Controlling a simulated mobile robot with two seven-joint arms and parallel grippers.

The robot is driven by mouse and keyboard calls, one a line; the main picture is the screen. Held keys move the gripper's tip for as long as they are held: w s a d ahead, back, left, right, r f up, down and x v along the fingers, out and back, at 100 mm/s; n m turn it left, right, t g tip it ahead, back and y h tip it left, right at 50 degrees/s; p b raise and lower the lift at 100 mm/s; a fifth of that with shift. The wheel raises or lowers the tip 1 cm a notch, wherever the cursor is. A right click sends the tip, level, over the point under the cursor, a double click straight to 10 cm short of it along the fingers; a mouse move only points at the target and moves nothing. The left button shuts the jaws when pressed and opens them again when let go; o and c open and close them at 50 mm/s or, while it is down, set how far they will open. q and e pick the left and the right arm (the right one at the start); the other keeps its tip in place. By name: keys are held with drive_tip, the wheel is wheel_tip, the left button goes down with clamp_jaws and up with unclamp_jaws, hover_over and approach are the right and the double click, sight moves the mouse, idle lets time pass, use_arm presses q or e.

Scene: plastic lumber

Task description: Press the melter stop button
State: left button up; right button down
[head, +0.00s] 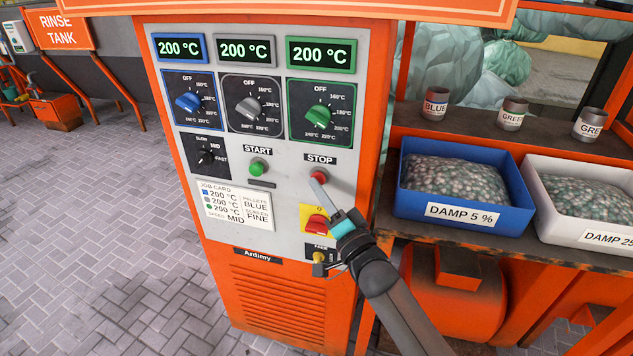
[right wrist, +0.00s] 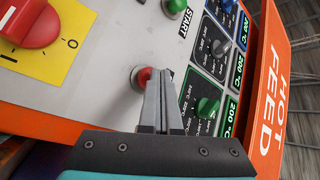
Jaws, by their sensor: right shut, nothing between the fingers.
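The red stop button (head: 319,177) sits under the STOP label on the grey panel (head: 290,215) of the orange cabinet. It also shows in the right wrist view (right wrist: 142,76), partly behind my fingers. My right gripper (head: 316,182) is shut and empty, its fingertips at or just in front of the button's lower edge. I cannot tell whether they touch it. The green start button (head: 258,168) is to the left of the stop button. My left gripper is not in view.
Three temperature knobs are above. A blue bin (head: 410,190) and a white bin (head: 535,200) stand on the shelf to the right.

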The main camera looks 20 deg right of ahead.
drive_tip(key=shift+r, duration=0.1)
idle(0.3)
drive_tip(key=shift+s+a+p, duration=0.45)
drive_tip(key=shift+s+p, duration=0.1)
drive_tip(key=shift+s, duration=0.15)
drive_tip(key=shift+s, duration=0.1)
drive_tip(key=s+a+p, duration=0.1)
drive_tip(key=s, duration=0.1)
drive_tip(key=s+a+p, duration=0.1)
drive_tip(key=s, duration=0.1)
drive_tip(key=shift+a, duration=0.4)
idle(0.5)
